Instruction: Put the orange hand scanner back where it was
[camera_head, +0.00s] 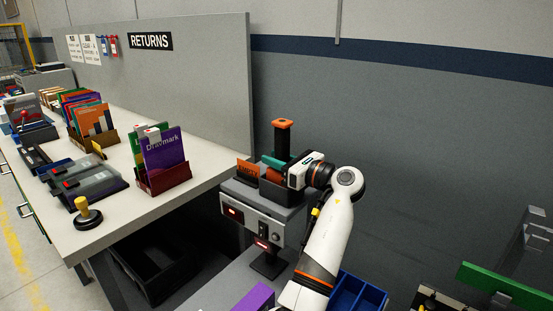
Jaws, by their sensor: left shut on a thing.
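The orange hand scanner (282,124), with an orange top and a dark upright body, stands over the grey machine (258,214) beside the counter. My left gripper (283,172) comes in from the right and is shut on the scanner's lower part. Its fingertips are mostly hidden. A dark open box (279,197) sits on the machine just below the gripper; I cannot tell whether the scanner touches it. My right gripper is not in view.
An orange item (247,172) stands left of the gripper on the machine. The white counter (120,211) holds a purple book (163,150), a stamp (86,213) and several trays. A blue bin (356,297) is below my arm. A grey wall stands behind.

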